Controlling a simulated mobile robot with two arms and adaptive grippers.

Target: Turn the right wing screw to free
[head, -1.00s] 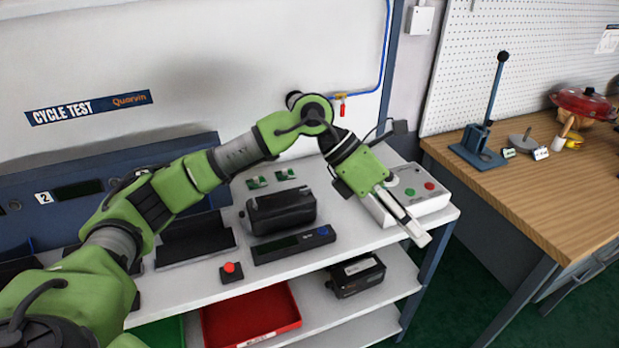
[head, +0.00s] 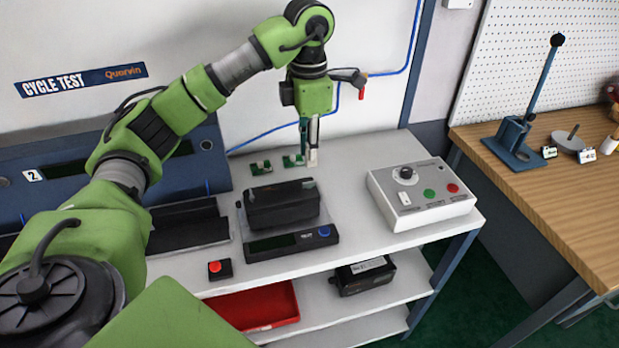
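No wing screw can be made out clearly. A black box-shaped unit (head: 282,205) sits on a dark scale-like base (head: 290,241) on the white bench. Small pale parts at its left and right sides are too small to identify. My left gripper (head: 309,163) hangs with its fingers pointing down, behind the black unit's right end in the picture. Its two fingers look close together, and the gap between them is unclear. A small green piece (head: 289,162) lies beside the fingertips; I cannot tell whether they touch. My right gripper is out of view.
Another green piece (head: 260,168) lies to the left. A control box (head: 420,194) with green and red buttons stands right of the unit. A red push button (head: 219,269) is in front. A red tap handle (head: 362,93) is on the wall behind. Bare bench (head: 345,205) lies between unit and control box.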

